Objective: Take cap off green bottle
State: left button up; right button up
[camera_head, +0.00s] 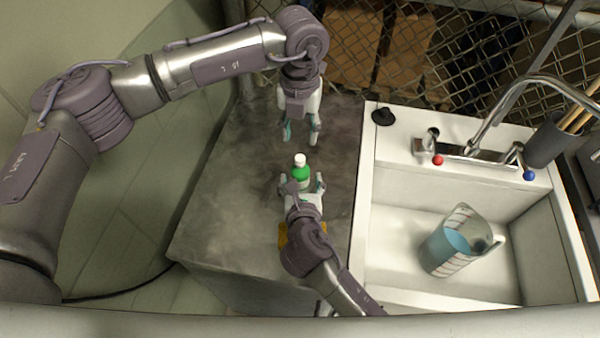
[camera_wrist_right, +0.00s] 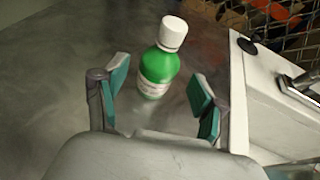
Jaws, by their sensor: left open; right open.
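The green bottle (camera_head: 301,173) stands upright on the grey counter, with its white cap (camera_head: 300,159) on top. In the right wrist view the green bottle (camera_wrist_right: 158,72) has a white label, and its white cap (camera_wrist_right: 173,33) is seated on the neck. My right gripper (camera_head: 302,184) is open at the near side of the bottle. In its wrist view the right gripper's teal-padded fingers (camera_wrist_right: 160,92) are apart, with the bottle just beyond and between them. My left gripper (camera_head: 300,133) is open and empty, pointing down beyond the bottle, apart from the cap.
The grey counter (camera_head: 225,200) is clear to the left of the bottle. A white sink (camera_head: 400,220) on the right holds a clear jug (camera_head: 455,242) with blue liquid. A faucet (camera_head: 470,150) and a dark stopper (camera_head: 383,116) are on its rim. A wire fence (camera_head: 400,50) stands behind.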

aim_at(300, 167)
jog(key=x, duration=0.6)
jog(key=shift+w, duration=0.1)
jog(key=shift+w+f, duration=0.2)
jog(key=shift+w, duration=0.15)
